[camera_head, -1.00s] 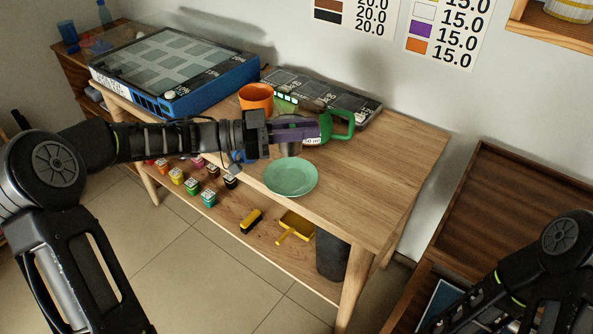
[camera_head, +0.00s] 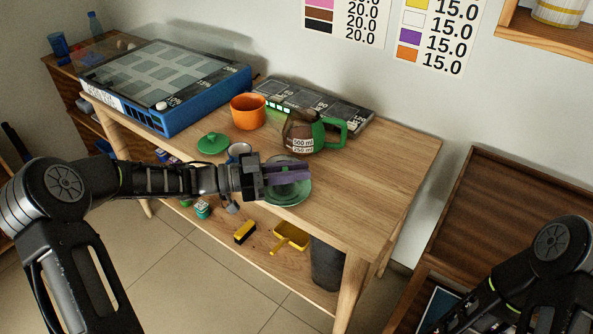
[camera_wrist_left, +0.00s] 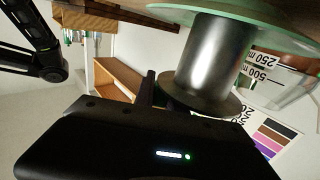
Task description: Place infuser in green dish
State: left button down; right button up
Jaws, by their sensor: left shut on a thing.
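The infuser is a shiny metal cylinder with a wide flange (camera_wrist_left: 212,62) in the left wrist view. My left gripper (camera_head: 288,175) is shut on it, over the green dish (camera_head: 294,200) near the table's front edge. The gripper and wrist hide much of the infuser and part of the dish in the head view. In the wrist view the infuser's far end meets or nearly meets the pale green dish (camera_wrist_left: 275,22); I cannot tell if they touch. My right gripper is out of view; only its arm shows at bottom right.
A glass teapot (camera_head: 299,131) with a green handle stands behind the dish. An orange cup (camera_head: 247,111), a green lid (camera_head: 212,143) and a blue case (camera_head: 200,106) are further left. The table's right end (camera_head: 395,165) is clear.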

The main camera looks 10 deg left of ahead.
pick_arm(q)
jog(key=shift+f, duration=0.15)
jog(key=c, duration=1.4)
grip_release()
jog(key=shift+a, duration=0.15)
jog(key=v, duration=1.1)
jog(key=shift+s+a, duration=0.25)
jog(key=shift+a, duration=0.05)
